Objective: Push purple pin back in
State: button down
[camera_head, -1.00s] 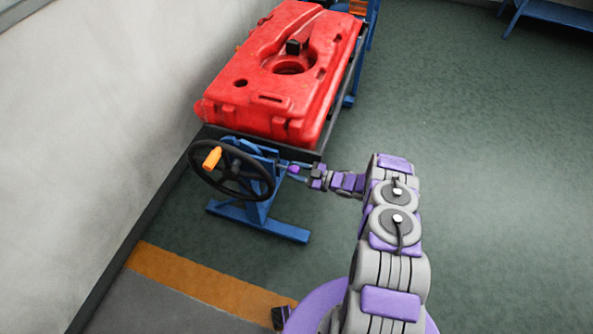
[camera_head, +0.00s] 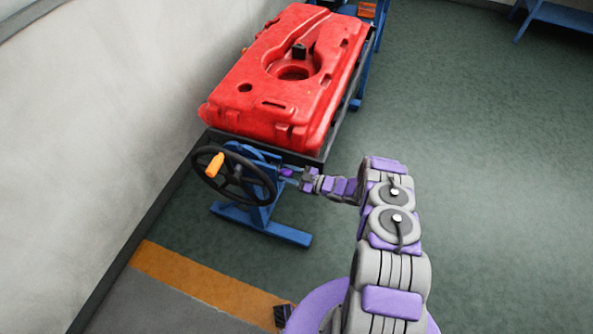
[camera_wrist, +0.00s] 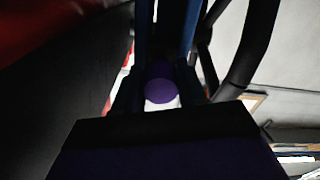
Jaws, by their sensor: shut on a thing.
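The purple pin (camera_head: 287,172) is at the right side of the blue stand (camera_head: 258,213), beside the black handwheel (camera_head: 236,178) with its orange knob. My gripper (camera_head: 303,178) is at the pin's outer end, to its right. In the wrist view, the pin's round purple end (camera_wrist: 160,91) shows between the dark fingers of my gripper (camera_wrist: 163,100). My gripper is shut on the pin. The pin's inner end and the hole are hidden.
A large red tank (camera_head: 265,120) rests on a dark frame above the stand. A pale wall (camera_head: 80,150) runs along the left. The green floor (camera_head: 480,200) to the right is clear. A blue bench (camera_head: 560,15) stands at the far right.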

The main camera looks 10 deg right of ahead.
jog(key=c, duration=0.6)
grip_release()
jog(key=shift+w+a, duration=0.1)
jog(key=shift+a, duration=0.2)
jog(key=shift+c, duration=0.2)
jog(key=shift+d, duration=0.1)
jog(key=shift+d, duration=0.1)
jog(key=shift+d, duration=0.45)
jog(key=p+v, duration=0.2)
jog(key=v, duration=1.4)
jog(key=shift+s+d, duration=0.15)
jog(key=shift+s, duration=0.2)
